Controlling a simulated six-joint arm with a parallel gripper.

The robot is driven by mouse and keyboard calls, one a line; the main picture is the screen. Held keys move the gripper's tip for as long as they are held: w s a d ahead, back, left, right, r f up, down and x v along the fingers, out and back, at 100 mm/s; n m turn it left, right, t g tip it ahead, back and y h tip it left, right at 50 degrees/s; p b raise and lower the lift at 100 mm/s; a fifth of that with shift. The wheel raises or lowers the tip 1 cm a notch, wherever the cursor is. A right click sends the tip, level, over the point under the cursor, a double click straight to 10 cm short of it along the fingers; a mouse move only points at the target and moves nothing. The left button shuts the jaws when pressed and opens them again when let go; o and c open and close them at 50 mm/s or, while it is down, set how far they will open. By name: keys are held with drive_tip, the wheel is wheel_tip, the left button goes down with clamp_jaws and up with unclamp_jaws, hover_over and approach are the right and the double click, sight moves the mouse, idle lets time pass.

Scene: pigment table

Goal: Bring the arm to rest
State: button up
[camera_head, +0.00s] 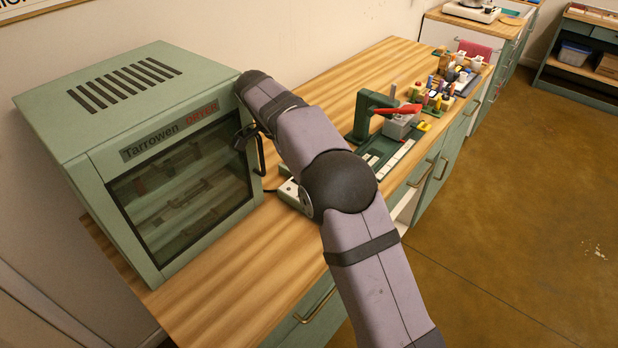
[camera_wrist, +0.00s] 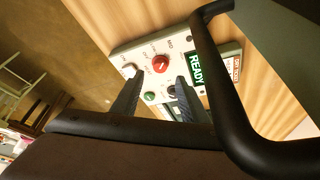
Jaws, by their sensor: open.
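My gripper (camera_wrist: 157,88) is open in the wrist view, its two dark fingers apart with nothing between them. A black bar handle (camera_wrist: 215,85) passes close to the right of the fingers. In the head view my arm reaches to the green dryer (camera_head: 110,105), with the wrist beside its front right edge and door handle (camera_head: 261,155). The fingers are mostly hidden there. The dryer's glass door (camera_head: 180,200) looks shut, with racks showing dimly inside. I cannot tell whether the gripper touches the handle.
A control box (camera_wrist: 150,55) with a red knob and a "READY" display lies beyond the fingers; it is partly behind my arm in the head view (camera_head: 289,193). A green press (camera_head: 364,115) with a red lever and several small bottles (camera_head: 447,80) stand farther along the wooden bench (camera_head: 215,300).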

drive_tip(key=shift+a+r, duration=0.15)
drive_tip(key=shift+r, duration=0.35)
drive_tip(key=shift+s, duration=0.1)
drive_tip(key=s+d+f+n+y+p, duration=0.1)
drive_tip(key=s+n, duration=0.4)
drive_tip(key=s, duration=0.5)
drive_tip(key=s+d+f+n+y+p, duration=0.1)
drive_tip(key=s+d+f+n, duration=0.3)
drive_tip(key=s, duration=0.6)
drive_tip(key=s+d+f+n+g+y+p, duration=0.1)
drive_tip(key=s+d+n, duration=0.4)
drive_tip(key=s, duration=0.5)
drive_tip(key=shift+f+n+y+p, duration=0.4)
drive_tip(key=shift+f+n+y, duration=0.1)
drive_tip(key=shift+f+y, duration=0.15)
drive_tip(key=shift+d, duration=0.1)
